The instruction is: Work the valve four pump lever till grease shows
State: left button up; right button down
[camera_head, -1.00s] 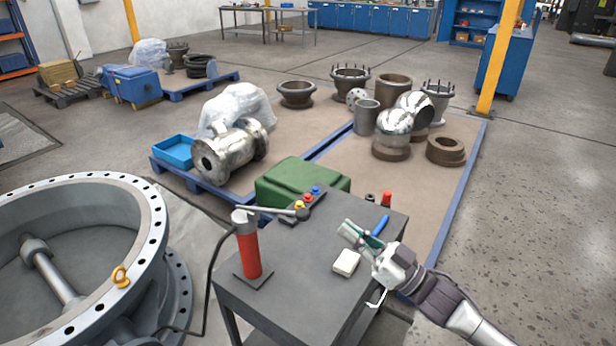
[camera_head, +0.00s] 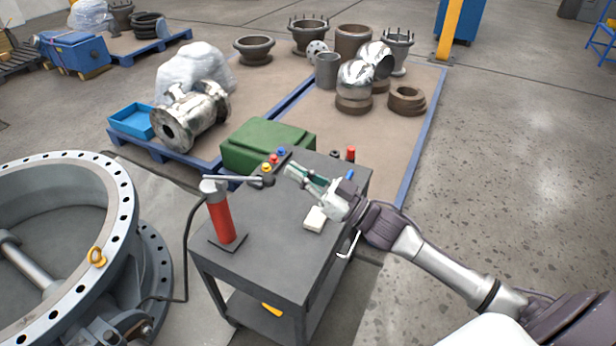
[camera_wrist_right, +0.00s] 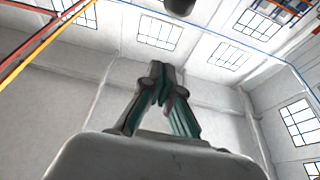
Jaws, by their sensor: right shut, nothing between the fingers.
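A red grease pump (camera_head: 221,218) stands upright on a dark grey cart. Its lever (camera_head: 238,180) reaches out to the right, nearly level, and ends in a dark knob (camera_head: 268,180). My right gripper (camera_head: 289,170) is shut and empty, just right of the knob in the picture; a small gap shows between them. In the right wrist view its fingertips (camera_wrist_right: 158,78) meet, and a dark round thing, perhaps the knob, shows at the top edge. A large round flanged valve body (camera_head: 60,240) stands at the left. I see no grease. My left gripper is out of view.
The cart top (camera_head: 262,245) also holds a white block (camera_head: 315,219), small coloured knobs (camera_head: 273,159) and a red-topped item (camera_head: 351,154). A black hose (camera_head: 188,250) runs down beside the cart. A green case (camera_head: 265,145) stands behind it.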

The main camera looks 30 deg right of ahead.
jog(key=p+x, duration=0.1)
jog(key=x, duration=0.5)
jog(key=shift+s+d+f, duration=0.1)
jog(key=shift+s+f, duration=0.05)
jog(key=shift+f, duration=0.95)
jog(key=shift+s+d+f, duration=0.1)
jog(key=shift+s+f, duration=0.05)
jog(key=shift+f, duration=0.95)
